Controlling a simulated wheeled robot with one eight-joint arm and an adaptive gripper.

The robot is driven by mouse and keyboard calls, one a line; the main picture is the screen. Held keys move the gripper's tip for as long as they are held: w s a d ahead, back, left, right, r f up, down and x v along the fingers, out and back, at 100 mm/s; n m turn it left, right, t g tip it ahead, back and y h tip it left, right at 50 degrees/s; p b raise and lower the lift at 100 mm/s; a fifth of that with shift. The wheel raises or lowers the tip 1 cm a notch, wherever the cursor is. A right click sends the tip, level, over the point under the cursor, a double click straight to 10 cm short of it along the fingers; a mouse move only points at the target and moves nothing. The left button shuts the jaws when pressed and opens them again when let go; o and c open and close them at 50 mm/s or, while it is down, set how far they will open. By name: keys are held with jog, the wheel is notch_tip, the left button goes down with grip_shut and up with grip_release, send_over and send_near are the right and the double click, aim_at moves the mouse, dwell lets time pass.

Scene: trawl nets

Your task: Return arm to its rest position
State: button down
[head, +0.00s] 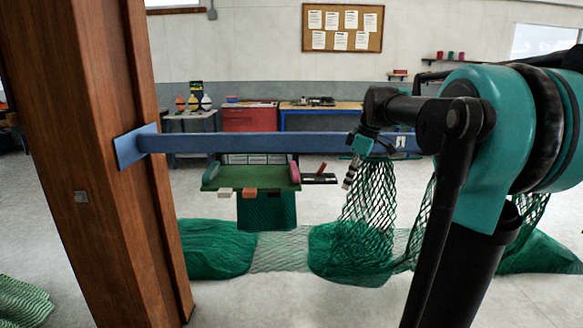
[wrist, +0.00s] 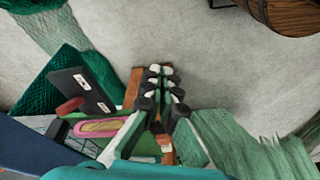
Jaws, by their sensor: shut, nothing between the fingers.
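My gripper (head: 348,182) hangs below the blue beam in the head view, just right of the green tray (head: 252,178) and in front of a hanging green net (head: 370,205). In the wrist view my gripper (wrist: 161,71) has its fingers drawn together with nothing between them. The green tray and a pink-rimmed item (wrist: 103,127) show below and left of the fingers there. My teal and black arm fills the right of the head view and hides part of the beam and net.
The blue beam (head: 250,143) runs across from a brown post (head: 95,160). A dark board with a red handle (head: 320,177) is right of the tray. Green net heaps (head: 215,248) lie on the floor. A wooden barrel (wrist: 290,15) shows at the wrist view's top right.

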jog(key=s+d+f+m+t+h, duration=0.1)
jog(key=s+f+m, duration=0.5)
jog(key=s+f, duration=0.4)
jog(key=s+d+f+m+t+h, duration=0.1)
jog(key=s+f+m, duration=0.6)
jog(key=f, duration=1.1)
jog(key=s+t+h, duration=0.1)
jog(key=s, duration=0.3)
jog(key=shift+s+f, duration=0.15)
jog(key=shift+f, duration=0.05)
